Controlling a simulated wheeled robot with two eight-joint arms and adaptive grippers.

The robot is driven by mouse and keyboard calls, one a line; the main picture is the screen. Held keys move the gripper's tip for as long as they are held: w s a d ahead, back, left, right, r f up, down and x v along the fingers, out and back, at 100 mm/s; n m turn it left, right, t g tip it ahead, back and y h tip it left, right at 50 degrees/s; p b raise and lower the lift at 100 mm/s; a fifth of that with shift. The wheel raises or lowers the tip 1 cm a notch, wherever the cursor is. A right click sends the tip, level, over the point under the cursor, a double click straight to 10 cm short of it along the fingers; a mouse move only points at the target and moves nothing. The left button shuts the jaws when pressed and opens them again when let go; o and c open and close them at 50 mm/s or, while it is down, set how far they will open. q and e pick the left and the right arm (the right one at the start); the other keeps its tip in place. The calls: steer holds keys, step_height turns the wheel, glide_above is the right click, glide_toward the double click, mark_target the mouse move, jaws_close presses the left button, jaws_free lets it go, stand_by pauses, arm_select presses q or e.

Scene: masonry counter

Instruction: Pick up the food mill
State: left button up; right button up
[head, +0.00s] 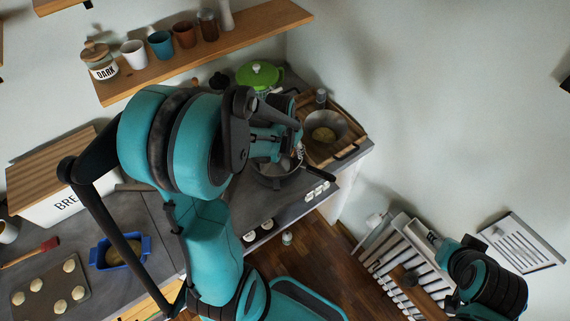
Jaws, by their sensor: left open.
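I cannot tell for certain which thing is the food mill. A grey metal bowl-shaped vessel (341,127) with a yellowish inside stands on a wooden tray at the counter's right end. A dark pan (270,182) with a handle sits on the counter below my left gripper, partly hidden by it. My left gripper (296,145) is open, above the pan and just left of the tray. It hides part of what lies under it. My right gripper (432,240) is at the lower right, away from the counter, and its fingers are too unclear to read.
The wooden tray (352,152) lies near the counter's end. A green lidded pot (259,74) stands behind my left arm. A shelf (205,55) with jars and cups hangs above. A bread box (60,205), blue dish (108,262) and baking tray (75,300) are at left.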

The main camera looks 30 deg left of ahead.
arm_select(q)
jaws_close()
stand_by(0.4)
